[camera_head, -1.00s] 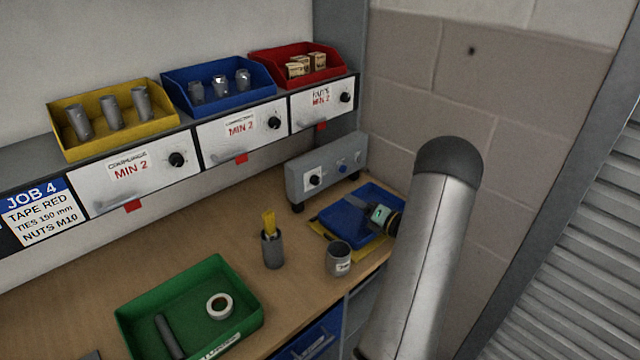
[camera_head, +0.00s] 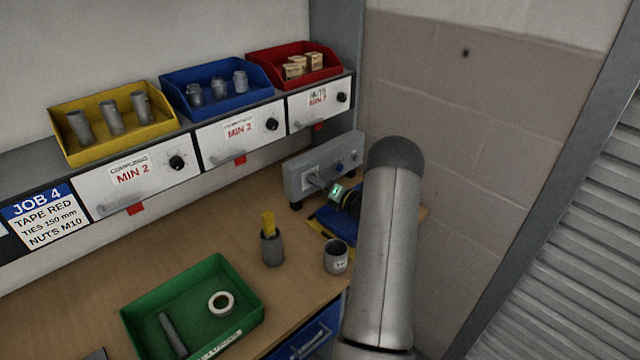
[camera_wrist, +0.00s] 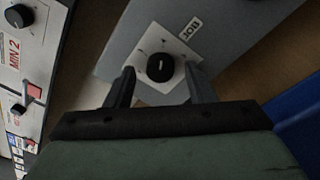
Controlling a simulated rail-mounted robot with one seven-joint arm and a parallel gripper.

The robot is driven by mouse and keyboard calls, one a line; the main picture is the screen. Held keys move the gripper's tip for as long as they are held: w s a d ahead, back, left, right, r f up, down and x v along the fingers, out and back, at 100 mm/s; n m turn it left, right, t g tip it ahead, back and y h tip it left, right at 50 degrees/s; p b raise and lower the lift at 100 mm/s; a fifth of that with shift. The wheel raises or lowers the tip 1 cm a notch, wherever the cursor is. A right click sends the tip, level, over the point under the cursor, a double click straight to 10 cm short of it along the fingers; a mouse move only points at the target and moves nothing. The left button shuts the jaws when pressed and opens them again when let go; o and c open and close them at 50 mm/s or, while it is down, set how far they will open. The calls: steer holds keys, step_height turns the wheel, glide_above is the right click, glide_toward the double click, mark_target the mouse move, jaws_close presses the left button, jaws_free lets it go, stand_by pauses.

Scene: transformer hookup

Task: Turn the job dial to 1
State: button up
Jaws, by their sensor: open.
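The job dial (camera_wrist: 160,67) is a black round knob with a pale pointer mark on a white square plate labelled JOB, on the front of a grey box. The grey box (camera_head: 296,180) stands at the back right of the bench in the head view. My gripper (camera_wrist: 160,85) is open, its two dark fingers on either side of the dial in the wrist view; I cannot tell whether they touch it. In the head view my gripper (camera_head: 318,182) reaches the left part of the box front and partly hides the dial plate.
A blue tray (camera_head: 328,222) lies below my wrist. A grey mug (camera_head: 336,258) and a dark cup with yellow items (camera_head: 271,248) stand in front. A green tray (camera_head: 190,268) holds a tape roll. Drawers with bins line the back; a JOB 4 card (camera_head: 38,216) hangs left.

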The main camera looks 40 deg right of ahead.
steer(key=c, duration=1)
steer(key=shift+o, duration=0.2)
steer(key=shift+f+n+b, duration=0.15)
steer(key=shift+n+b, duration=0.15)
steer(key=shift+b, duration=0.2)
